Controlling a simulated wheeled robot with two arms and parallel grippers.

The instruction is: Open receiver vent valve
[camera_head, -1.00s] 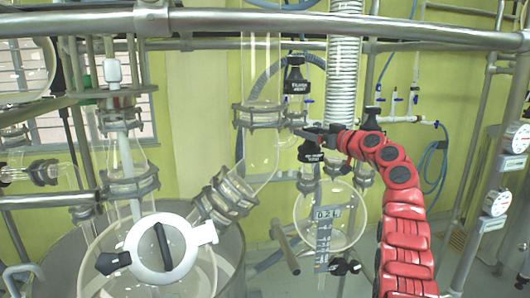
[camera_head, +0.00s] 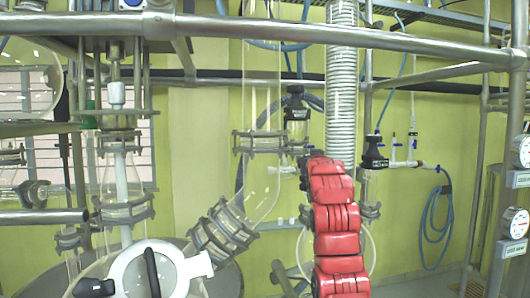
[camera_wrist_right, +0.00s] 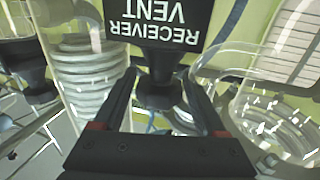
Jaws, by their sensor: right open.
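The receiver vent valve shows in the right wrist view as a black label block (camera_wrist_right: 152,22) reading "RECEIVER VENT" upside down, with a black round body (camera_wrist_right: 160,88) beyond it. My right gripper (camera_wrist_right: 165,100) is open, its two dark fingers on either side of that body. I cannot tell whether the fingers touch it. In the head view my red right arm covers the gripper and the receiver vent valve. My left gripper is out of view.
Another black valve (camera_head: 295,103) stands left of my arm and one (camera_head: 374,152) to its right. A glass column (camera_head: 262,95), a ribbed hose (camera_head: 341,75) and a receiver flask (camera_head: 368,250) are close by. A steel rail (camera_head: 340,31) crosses above.

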